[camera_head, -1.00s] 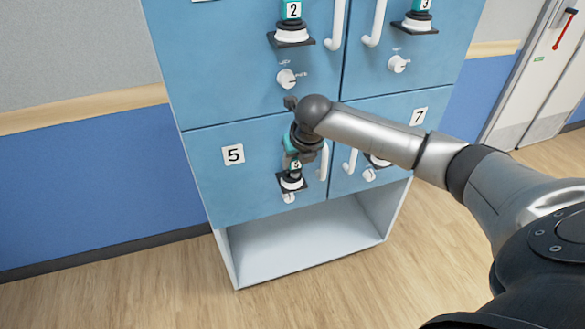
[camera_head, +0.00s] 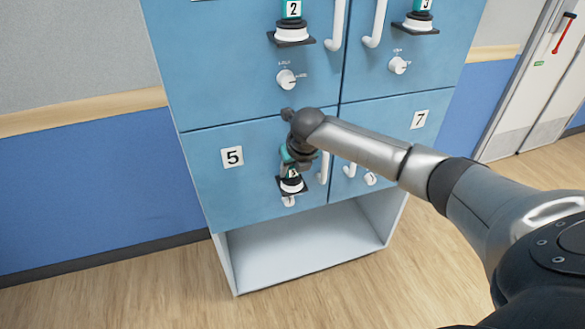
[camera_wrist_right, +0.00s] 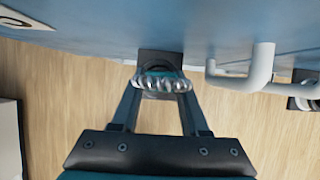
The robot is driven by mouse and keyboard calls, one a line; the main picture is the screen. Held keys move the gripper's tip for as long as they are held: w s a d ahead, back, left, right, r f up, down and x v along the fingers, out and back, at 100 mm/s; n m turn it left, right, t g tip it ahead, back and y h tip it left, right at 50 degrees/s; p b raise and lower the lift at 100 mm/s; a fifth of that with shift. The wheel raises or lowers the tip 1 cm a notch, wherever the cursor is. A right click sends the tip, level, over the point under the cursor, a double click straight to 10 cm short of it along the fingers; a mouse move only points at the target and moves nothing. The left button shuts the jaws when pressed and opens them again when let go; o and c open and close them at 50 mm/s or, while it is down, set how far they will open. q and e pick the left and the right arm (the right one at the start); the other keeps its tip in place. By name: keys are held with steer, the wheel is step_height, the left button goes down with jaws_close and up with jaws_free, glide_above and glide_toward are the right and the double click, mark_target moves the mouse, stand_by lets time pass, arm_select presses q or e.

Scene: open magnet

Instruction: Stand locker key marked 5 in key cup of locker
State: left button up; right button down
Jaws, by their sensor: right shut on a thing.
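The locker key marked 5 (camera_head: 293,173) is upright, with a teal and dark body and a white number label. My right gripper (camera_head: 289,160) is shut on its upper part. Below is the key cup (camera_head: 291,187), a white ring on a dark bracket on the door of locker 5 (camera_head: 225,185). The key's lower end is at the cup; I cannot tell how deep it sits. In the right wrist view, the fingers (camera_wrist_right: 161,88) hold the ribbed top of the key (camera_wrist_right: 163,80), hiding most of the cup; the dark bracket (camera_wrist_right: 160,57) shows beyond. My left gripper is not in view.
A white door handle (camera_head: 323,168) stands just right of the gripper, and a white lock knob (camera_head: 289,201) sits under the cup. Keys 2 (camera_head: 292,10) and 3 (camera_head: 424,5) stand in upper cups. An open white bay (camera_head: 310,245) is below.

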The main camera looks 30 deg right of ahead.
steer(key=c, duration=0.5)
jaws_free()
steer(key=shift+f, duration=0.15)
steer(key=shift+c, duration=0.2)
steer(key=shift+o, duration=0.6)
steer(key=shift+r, duration=0.2)
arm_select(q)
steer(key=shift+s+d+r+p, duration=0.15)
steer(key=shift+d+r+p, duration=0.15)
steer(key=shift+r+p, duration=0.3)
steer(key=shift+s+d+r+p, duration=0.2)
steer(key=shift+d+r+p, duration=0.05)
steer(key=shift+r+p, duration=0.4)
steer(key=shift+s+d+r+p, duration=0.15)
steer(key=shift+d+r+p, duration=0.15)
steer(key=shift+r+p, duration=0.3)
arm_select(e)
steer(key=v, duration=1.2)
steer(key=shift+r, duration=0.1)
